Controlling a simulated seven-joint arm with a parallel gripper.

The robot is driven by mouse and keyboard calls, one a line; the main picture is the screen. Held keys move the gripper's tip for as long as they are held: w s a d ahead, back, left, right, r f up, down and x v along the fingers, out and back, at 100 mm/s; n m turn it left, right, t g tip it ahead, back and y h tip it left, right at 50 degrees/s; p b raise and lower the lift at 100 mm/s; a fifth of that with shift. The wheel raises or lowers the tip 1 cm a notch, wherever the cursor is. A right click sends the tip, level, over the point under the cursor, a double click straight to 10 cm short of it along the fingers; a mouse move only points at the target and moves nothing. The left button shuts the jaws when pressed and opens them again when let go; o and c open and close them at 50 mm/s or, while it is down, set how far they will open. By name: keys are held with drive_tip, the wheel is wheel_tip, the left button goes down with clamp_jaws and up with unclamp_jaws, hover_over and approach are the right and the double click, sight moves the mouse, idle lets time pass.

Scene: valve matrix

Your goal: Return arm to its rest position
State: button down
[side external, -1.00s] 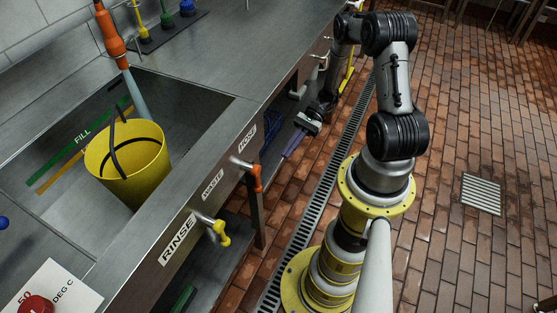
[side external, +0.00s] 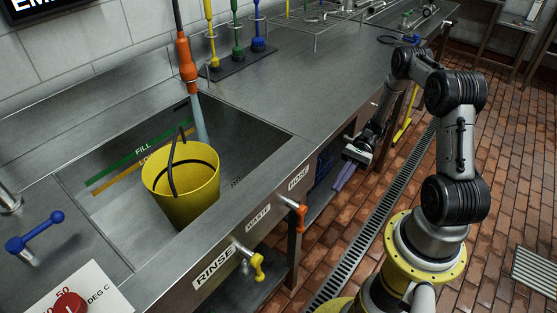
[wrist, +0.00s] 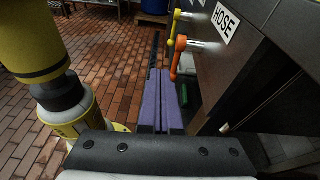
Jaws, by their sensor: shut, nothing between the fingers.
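My gripper (side external: 340,184) hangs in front of the sink counter's front panel, below the counter top, with its purple fingers pointing down. In the wrist view the two purple fingers (wrist: 158,78) lie side by side, closed, with nothing visible between them. My arm is bent over from its yellow-ringed base, right of the counter. An orange valve handle (side external: 300,214) by the WASTE label and a yellow valve handle (side external: 258,265) by the RINSE label stick out of the panel. Both handles also show in the wrist view, beyond the fingers and apart from them.
A yellow bucket (side external: 181,195) stands in the sink beneath an orange-gripped hose (side external: 187,62). A blue lever (side external: 36,234) and a red knob (side external: 69,305) are at the left. A floor drain (side external: 372,235) runs along the counter. The tiled floor at right is open.

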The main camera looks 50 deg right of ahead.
drive_tip(key=s+a+r+n+t+h, duration=0.2)
drive_tip(key=r+n+h, duration=0.3)
drive_tip(key=r, duration=0.4)
drive_tip(key=s+a+r+n+t+h, duration=0.2)
drive_tip(key=s+a+r+n+h, duration=0.2)
drive_tip(key=r, duration=0.6)
drive_tip(key=s+a+r+n+t+h, duration=0.1)
drive_tip(key=s+a+r+n+h, duration=0.2)
drive_tip(key=r+n+h, duration=0.3)
wheel_tip(320, 180, up, 4)
drive_tip(key=shift+a+r+n+t, duration=0.15)
drive_tip(key=shift+a+n+t, duration=0.25)
drive_tip(key=shift+a+n, duration=0.5)
